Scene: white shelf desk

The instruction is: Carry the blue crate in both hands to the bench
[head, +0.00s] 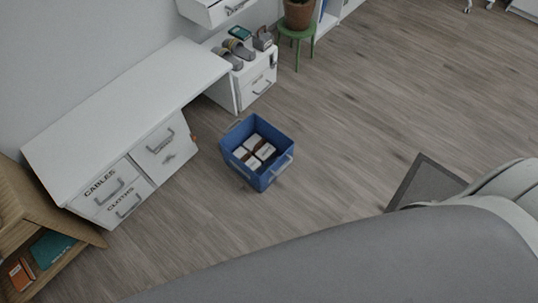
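The blue crate (262,181) stands on the wood floor near the middle of the head view, apart from the furniture. It is open at the top, has a pale handle on each of two opposite sides, and holds several small white and brown boxes. A low white desk (124,108) with drawers marked CABLES and CLOTHS stands to its left; I cannot tell whether this is the bench. Neither of my grippers is in view.
A small white cabinet (259,82) with sandals on top stands behind the crate. A green stool (297,34) holds a plant pot. A dark mat (426,181) lies at right. Floor around the crate is clear.

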